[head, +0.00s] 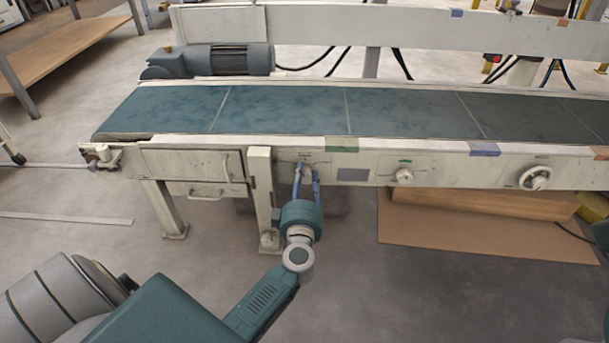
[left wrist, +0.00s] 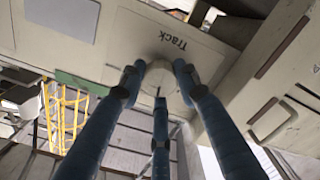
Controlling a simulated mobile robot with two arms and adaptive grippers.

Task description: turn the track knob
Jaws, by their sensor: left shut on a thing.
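The track knob (left wrist: 158,77) is a pale round knob on the conveyor's white side panel, below the printed word "Track" in the left wrist view. My left gripper (left wrist: 160,82) has its blue fingers set around the knob and is shut on it. In the head view the left gripper (head: 307,174) reaches up to the panel just right of a white leg post, and its fingers cover most of the knob. The knob's pointer cannot be made out. My right gripper is not in view.
The conveyor's green belt (head: 280,107) runs above the panel. Another small knob (head: 404,176) and a handwheel (head: 535,178) sit farther right on the same panel. The white leg post (head: 262,195) stands close left of my gripper. Cardboard (head: 460,236) lies on the floor at right.

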